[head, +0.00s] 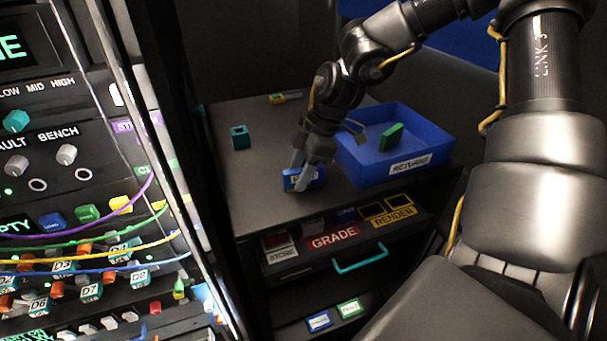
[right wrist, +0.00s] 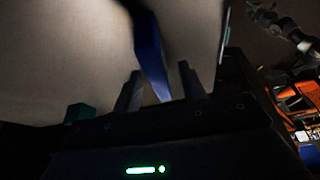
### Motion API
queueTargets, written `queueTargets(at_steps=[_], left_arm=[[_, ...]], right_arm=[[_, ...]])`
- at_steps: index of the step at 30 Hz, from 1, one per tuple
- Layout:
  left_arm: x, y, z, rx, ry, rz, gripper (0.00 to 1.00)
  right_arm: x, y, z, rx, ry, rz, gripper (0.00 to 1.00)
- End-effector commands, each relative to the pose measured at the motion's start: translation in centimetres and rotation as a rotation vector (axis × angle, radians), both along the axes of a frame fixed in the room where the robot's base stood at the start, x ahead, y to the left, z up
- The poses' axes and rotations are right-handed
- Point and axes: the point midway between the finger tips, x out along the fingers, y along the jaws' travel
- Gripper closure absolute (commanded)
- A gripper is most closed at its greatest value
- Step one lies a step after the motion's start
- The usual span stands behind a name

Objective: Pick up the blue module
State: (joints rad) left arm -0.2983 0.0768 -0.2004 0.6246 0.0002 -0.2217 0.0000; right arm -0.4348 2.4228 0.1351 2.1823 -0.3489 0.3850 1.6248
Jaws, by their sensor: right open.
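The blue module (head: 303,180) is a small block with a pale label, on the dark bench top near its front edge. My right gripper (head: 304,166) points down at it from above. In the right wrist view the module (right wrist: 151,55) shows as a blue face between the two dark fingers (right wrist: 160,88). The fingers stand apart, on either side of the blue face. I cannot tell whether either finger touches it. The fingers partly hide the module in the head view. My left gripper is not in view.
A blue tray (head: 425,178) with a green module (head: 391,137) stands right of the gripper. A teal block (head: 240,137) stands left. A yellow-and-grey piece (head: 286,97) lies at the back. A cabled rack panel (head: 80,130) fills the left. Bench space left of the module is clear.

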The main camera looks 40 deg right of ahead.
Motion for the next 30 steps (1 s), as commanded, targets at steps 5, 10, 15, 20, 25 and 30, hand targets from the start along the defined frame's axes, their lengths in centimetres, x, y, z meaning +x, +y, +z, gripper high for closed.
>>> queueTargets(at_steps=[5,10,15,20,25,30], left_arm=[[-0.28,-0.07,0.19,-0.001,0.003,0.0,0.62],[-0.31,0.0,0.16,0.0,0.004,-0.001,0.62],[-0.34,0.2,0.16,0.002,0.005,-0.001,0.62],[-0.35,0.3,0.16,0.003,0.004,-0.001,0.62],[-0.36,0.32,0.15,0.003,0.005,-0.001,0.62],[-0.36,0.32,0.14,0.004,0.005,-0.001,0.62]], right_arm=[[0.24,0.49,-1.33,0.0,-0.002,0.001,0.58],[0.29,0.54,-1.43,0.0,-0.004,0.0,0.58],[0.3,0.52,-1.41,0.0,-0.004,0.0,0.73],[0.31,0.52,-1.4,0.0,-0.004,0.0,0.94],[0.31,0.52,-1.38,0.0,-0.004,0.0,1.0],[0.33,0.52,-1.23,0.0,-0.005,0.0,1.0]])
